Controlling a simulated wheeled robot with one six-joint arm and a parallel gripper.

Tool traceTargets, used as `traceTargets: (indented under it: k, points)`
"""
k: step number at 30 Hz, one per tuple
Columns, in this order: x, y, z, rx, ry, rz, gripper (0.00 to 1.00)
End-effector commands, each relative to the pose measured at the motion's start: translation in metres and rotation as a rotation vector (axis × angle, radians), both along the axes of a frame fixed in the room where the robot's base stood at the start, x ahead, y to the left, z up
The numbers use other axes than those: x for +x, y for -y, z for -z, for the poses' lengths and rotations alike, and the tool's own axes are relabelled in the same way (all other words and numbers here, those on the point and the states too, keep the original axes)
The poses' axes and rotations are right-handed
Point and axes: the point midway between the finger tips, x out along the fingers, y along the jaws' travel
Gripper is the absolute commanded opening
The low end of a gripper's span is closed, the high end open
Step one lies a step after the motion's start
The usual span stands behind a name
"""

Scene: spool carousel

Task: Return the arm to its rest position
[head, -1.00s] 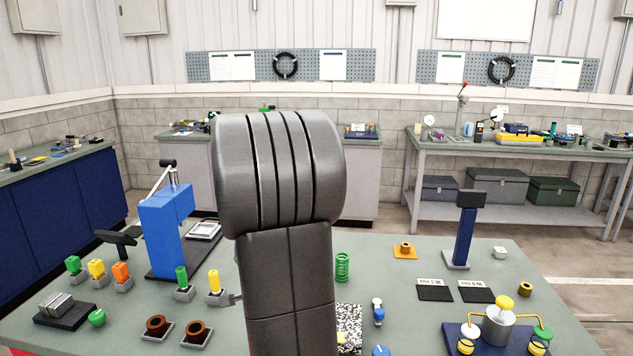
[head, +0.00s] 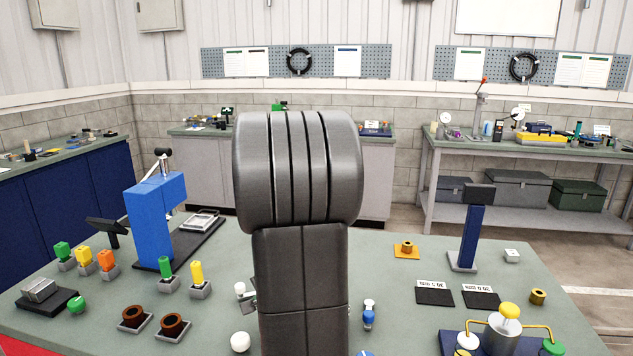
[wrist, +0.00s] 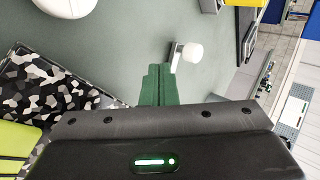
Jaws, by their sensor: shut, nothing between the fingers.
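My arm fills the middle of the head view as a dark grey upright link with a thick ribbed top, and it hides my gripper there. In the wrist view, my gripper (wrist: 160,84) shows as two green fingers pressed together with nothing between them. The fingers are pointed at a bare stretch of green bench top. A white ball on a grey bracket (wrist: 191,53) stands just beyond the fingertips, to their right. A black, white and grey patterned block (wrist: 45,85) lies to the left in the wrist view. I cannot tell that the fingers touch anything.
The green bench (head: 405,275) carries a blue press (head: 155,220), coloured plugs in grey holders, brown rings (head: 172,324), a dark blue post (head: 468,235) and a yellow-knobbed carousel (head: 505,330). A white ball (head: 240,342) sits close left of my arm.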

Motion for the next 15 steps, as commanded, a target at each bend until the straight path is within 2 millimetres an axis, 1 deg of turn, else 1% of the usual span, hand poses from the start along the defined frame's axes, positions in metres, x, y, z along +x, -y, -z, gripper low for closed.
traceTargets:
  k: [15]
  points:
    - [0.005,0.033,-0.002,0.001,0.0,-0.341,0.0]
